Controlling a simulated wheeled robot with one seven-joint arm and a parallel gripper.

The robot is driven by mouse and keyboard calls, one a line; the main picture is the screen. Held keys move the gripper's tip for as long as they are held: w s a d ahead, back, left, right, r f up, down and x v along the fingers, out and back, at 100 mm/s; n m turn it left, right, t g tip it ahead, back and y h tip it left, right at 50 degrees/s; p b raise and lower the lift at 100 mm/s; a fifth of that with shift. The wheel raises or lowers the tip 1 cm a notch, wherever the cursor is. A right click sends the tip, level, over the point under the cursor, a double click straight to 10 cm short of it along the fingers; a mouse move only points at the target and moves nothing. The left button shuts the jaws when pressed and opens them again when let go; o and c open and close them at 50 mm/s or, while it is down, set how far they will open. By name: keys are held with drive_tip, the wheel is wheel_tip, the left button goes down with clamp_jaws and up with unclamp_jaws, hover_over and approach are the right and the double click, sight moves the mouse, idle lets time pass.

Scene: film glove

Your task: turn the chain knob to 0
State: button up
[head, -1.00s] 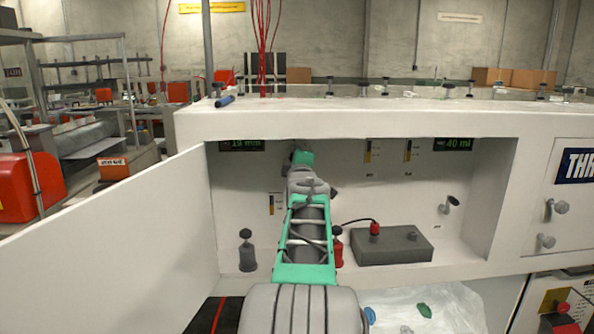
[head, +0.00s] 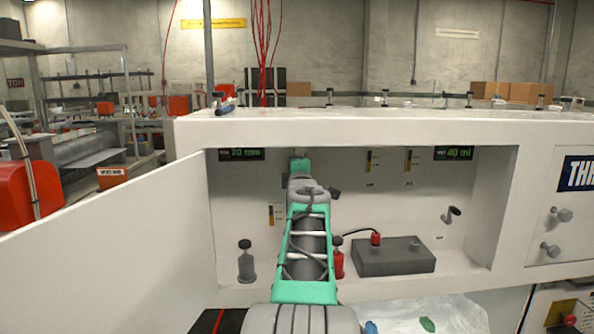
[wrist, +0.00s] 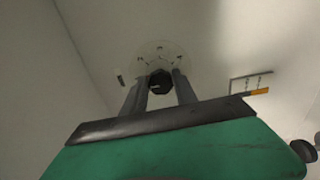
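The chain knob (wrist: 160,82) is a small dark faceted knob in the middle of a pale round dial with faint marks, in the wrist view. My gripper (wrist: 159,77) has one grey finger on each side of the knob, very close to it. I cannot tell whether both fingers press on it. The dial's marks are too small to read. In the head view my arm reaches into the white recess, with the green gripper body (head: 300,165) at the back wall. It hides the knob there.
Green displays sit at the upper left (head: 241,154) and upper right (head: 454,153) of the recess.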

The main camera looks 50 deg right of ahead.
drive_tip(key=o, duration=0.4)
drive_tip(key=v, duration=0.7)
drive_tip(key=shift+s+a, duration=0.2)
drive_tip(key=shift+a, duration=0.1)
